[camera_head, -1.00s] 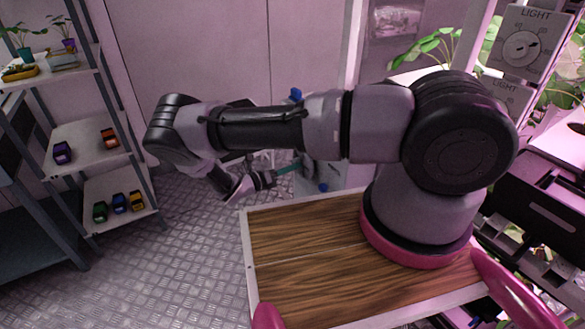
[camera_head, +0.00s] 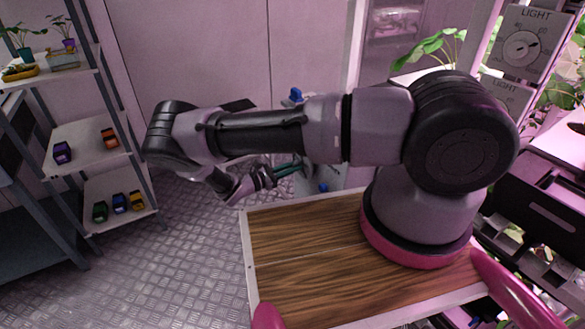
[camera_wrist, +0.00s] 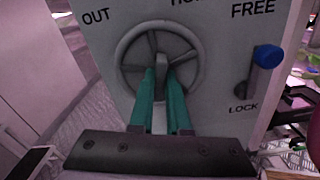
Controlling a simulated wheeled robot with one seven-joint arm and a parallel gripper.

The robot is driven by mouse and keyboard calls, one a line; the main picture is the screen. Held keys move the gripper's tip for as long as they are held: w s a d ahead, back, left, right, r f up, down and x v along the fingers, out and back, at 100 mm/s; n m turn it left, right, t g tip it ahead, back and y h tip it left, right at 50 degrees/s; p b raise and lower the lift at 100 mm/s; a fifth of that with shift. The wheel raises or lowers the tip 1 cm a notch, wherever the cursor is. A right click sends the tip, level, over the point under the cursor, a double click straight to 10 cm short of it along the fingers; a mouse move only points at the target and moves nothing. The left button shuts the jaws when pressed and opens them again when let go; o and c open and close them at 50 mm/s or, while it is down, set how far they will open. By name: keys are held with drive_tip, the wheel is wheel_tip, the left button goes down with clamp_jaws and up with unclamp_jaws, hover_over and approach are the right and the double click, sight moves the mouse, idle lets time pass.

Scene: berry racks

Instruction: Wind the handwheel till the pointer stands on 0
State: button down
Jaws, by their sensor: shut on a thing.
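The grey handwheel (camera_wrist: 202,62) is on the front of a pale box in the wrist view. It has a round rim, spokes and a grey grip standing out from it. In the head view my gripper (camera_head: 292,169) reaches the box at the middle, and my arm hides the wheel there. No pointer or 0 mark of the wheel can be made out. The letters "OUT" and a cut-off word stand above the wheel.
A blue-knobbed lever (camera_wrist: 267,57) stands right of the wheel, between "FREE" and "LOCK". A "LIGHT" dial (camera_head: 521,48) is at the upper right. A shelf (camera_head: 92,146) with small toy cars stands at left. The metal floor between is clear.

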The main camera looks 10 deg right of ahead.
drive_tip(key=shift+m, duration=7.3)
drive_tip(key=c, duration=0.9)
unclamp_jaws()
drive_tip(key=shift+a, duration=0.1)
drive_tip(key=v, duration=1)
drive_tip(key=shift+s+a, duration=0.15)
drive_tip(key=shift+a, duration=0.2)
